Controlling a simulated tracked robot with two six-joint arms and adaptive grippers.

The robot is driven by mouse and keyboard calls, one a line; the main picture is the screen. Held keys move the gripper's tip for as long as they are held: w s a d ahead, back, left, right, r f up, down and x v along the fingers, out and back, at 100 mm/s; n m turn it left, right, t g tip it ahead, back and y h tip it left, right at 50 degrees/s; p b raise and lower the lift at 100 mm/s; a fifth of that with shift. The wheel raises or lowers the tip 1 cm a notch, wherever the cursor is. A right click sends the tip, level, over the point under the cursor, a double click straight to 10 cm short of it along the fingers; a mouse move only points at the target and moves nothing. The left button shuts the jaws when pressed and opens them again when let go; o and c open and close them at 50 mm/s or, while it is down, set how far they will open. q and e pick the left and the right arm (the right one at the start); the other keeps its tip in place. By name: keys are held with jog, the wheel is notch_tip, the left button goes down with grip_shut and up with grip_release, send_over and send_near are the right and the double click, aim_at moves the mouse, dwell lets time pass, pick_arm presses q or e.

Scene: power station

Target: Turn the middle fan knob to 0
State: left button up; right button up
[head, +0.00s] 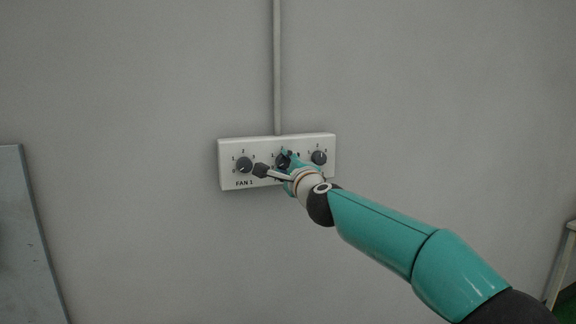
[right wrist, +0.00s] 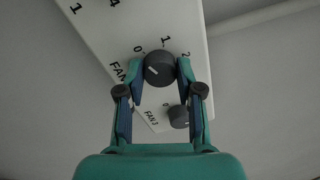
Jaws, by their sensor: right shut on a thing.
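The white fan panel (head: 232,183) is on the wall with three dark round knobs in a row. The middle fan knob (right wrist: 159,68) sits between the two fingers of my right gripper (right wrist: 158,75), which is shut on it. In the head view my right gripper (head: 285,162) covers most of the middle knob and its label. In the right wrist view the numbers 0, 1 and 2 show around the knob. My left gripper is not in view.
The FAN 1 knob (head: 244,165) is left of the middle one. The right knob (head: 319,157) is close to my gripper and also shows in the right wrist view (right wrist: 179,117). A conduit (head: 277,70) runs up from the panel. The wall around is bare.

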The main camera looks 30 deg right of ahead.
jog(key=shift+w+a+f+n, duration=0.15)
jog(key=shift+f+n, duration=0.1)
jog(key=shift+n, duration=0.45)
jog(key=shift+f, duration=0.1)
jog(key=o, duration=1.2)
jog(key=shift+c, duration=0.2)
jog(key=shift+s+r, duration=0.2)
jog(key=shift+s, duration=0.15)
jog(key=v, duration=1.1)
jog(key=shift+s, duration=0.25)
jog(key=shift+f, duration=0.15)
